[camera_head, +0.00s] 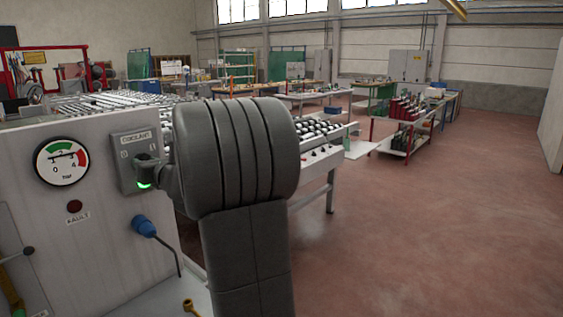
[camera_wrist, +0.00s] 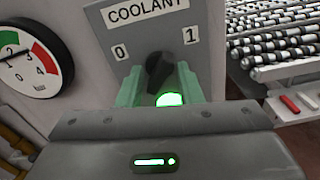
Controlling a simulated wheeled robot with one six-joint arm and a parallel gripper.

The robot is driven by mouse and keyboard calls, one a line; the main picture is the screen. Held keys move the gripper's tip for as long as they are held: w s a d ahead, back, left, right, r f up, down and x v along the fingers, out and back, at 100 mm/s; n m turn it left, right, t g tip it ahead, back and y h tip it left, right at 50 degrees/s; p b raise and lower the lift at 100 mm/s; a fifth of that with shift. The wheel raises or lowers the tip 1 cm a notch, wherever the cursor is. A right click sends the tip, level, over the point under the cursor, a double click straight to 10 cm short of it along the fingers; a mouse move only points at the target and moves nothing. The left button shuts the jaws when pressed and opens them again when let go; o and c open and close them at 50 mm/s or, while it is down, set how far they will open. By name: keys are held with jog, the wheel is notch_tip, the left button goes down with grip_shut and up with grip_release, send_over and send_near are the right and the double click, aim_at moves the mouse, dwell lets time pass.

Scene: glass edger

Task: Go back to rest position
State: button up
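The coolant switch plate (camera_head: 128,147) is on the grey machine panel, left of my arm, marked COOLANT with 0 and 1. Its black knob (camera_wrist: 159,70) stands between the two green fingers of my gripper (camera_wrist: 161,90) in the wrist view. The fingers are spread, with a gap showing beside the knob, so my gripper looks open around it. I cannot tell for sure which mark the knob points at. A green lamp (camera_wrist: 170,99) glows below the knob. In the head view my gripper (camera_head: 152,172) is close to the plate and partly hidden by my wrist.
A pressure gauge (camera_head: 61,161) is left of the plate, with a dark FAULT lamp (camera_head: 75,206) below it. A blue-capped nozzle (camera_head: 145,226) juts out below the switch. A roller conveyor (camera_head: 318,130) stands behind my arm. The red floor (camera_head: 450,230) at right is clear.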

jog(key=n+b, duration=0.1)
jog(key=n, duration=0.2)
jog(key=shift+n, duration=0.4)
jog(key=shift+d, duration=0.1)
